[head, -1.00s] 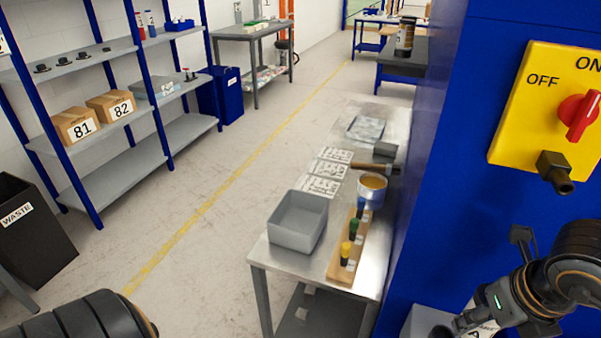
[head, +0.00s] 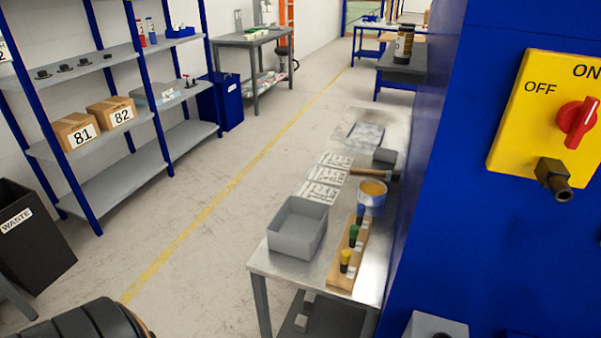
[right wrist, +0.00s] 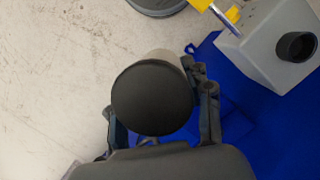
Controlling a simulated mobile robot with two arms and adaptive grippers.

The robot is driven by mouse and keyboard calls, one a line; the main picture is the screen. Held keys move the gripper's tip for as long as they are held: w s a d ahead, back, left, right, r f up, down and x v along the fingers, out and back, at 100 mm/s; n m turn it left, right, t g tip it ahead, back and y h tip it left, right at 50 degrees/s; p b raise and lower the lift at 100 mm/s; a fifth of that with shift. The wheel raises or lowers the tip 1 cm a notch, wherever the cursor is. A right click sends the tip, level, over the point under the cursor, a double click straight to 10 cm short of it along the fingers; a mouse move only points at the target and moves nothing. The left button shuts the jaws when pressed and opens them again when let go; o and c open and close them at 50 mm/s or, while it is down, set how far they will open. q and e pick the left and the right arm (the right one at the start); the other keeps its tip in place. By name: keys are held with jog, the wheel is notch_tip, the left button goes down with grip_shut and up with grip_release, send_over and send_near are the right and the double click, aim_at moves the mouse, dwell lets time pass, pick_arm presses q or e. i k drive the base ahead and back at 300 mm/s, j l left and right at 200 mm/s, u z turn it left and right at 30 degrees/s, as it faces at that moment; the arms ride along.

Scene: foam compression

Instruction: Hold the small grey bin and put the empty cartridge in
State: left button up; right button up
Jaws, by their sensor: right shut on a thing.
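An open, empty grey bin (head: 297,228) stands on the near end of the metal table in the head view. My right gripper (right wrist: 157,103) is shut on the cartridge (right wrist: 152,98), seen end-on in the right wrist view as a round black end with a pale body partly showing behind it. The fingers lie on either side of it. The right gripper is out of the head view. My left gripper is not in view; only a dark part of my left arm shows at the bottom left.
A grey housing with a black port (right wrist: 275,45) is close to the right of the held cartridge. A blue panel carries a yellow switch plate (head: 545,115). A wooden rack of coloured plugs (head: 347,255) stands beside the bin. A black waste bin (head: 35,245) stands at the left.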

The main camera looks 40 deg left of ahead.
aim_at(299, 235)
jog(key=k+j, duration=0.1)
jog(key=j, duration=0.9)
jog(key=k+j, duration=0.15)
jog(key=j, duration=0.35)
